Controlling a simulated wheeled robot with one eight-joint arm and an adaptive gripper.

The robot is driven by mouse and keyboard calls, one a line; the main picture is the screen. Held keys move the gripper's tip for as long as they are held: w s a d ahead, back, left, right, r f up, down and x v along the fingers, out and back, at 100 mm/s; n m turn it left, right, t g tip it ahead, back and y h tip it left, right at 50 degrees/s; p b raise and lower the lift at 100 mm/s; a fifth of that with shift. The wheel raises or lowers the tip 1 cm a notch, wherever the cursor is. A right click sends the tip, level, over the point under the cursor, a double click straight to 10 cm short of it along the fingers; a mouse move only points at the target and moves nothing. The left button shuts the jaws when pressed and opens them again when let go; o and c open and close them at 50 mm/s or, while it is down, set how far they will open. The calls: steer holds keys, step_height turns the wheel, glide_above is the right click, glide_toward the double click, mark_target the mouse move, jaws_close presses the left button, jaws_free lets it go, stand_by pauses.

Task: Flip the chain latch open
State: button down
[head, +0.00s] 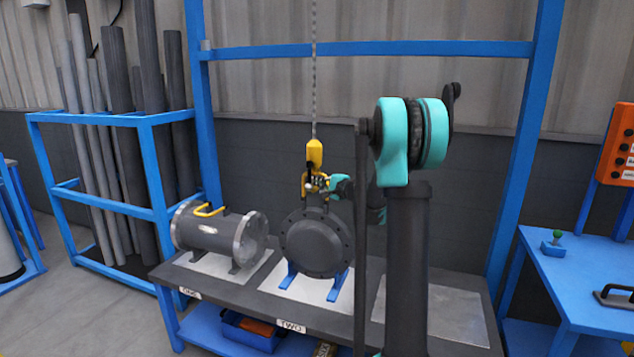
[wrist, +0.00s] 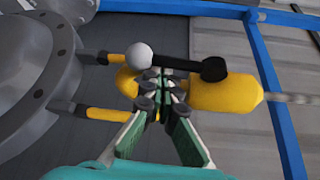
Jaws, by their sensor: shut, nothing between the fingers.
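The chain's yellow hook (head: 314,153) hangs above the dark flanged shell (head: 315,243) on the bench spot marked TWO. In the wrist view the hook's yellow body (wrist: 232,95) lies right of my fingers. The latch, a black bar (wrist: 180,62) with a pale ball at its left end and a dark round end at the hook body, spans the hook. My gripper (wrist: 160,82) is shut and empty, its fingertips close to the bar's middle; I cannot tell whether they touch. In the head view my gripper (head: 322,184) is small and partly hidden at the hook.
A grey chain (head: 314,85) rises from the hook. A second flanged cylinder (head: 220,233) lies left on the bench. Yellow lifting bars (wrist: 100,113) join the shell near my fingers. A blue frame (head: 370,48) surrounds the bench; a blue table (head: 575,275) stands right.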

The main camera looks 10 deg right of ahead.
steer(key=s+a+r+m+g+y, duration=0.1)
steer(key=r+m+g, duration=0.1)
steer(key=m+g, duration=0.1)
steer(key=s+a+r+m+g+y, duration=0.1)
steer(key=s+r+m+g, duration=0.1)
steer(key=m, duration=0.3)
steer(key=s+r+m+g+y, duration=0.1)
steer(key=r+m+g, duration=0.2)
steer(key=m+g, duration=0.1)
steer(key=shift+s+a+g, duration=0.4)
steer(key=shift+g, duration=0.2)
steer(key=shift+r, duration=0.15)
stand_by(0.5)
steer(key=shift+d, duration=0.15)
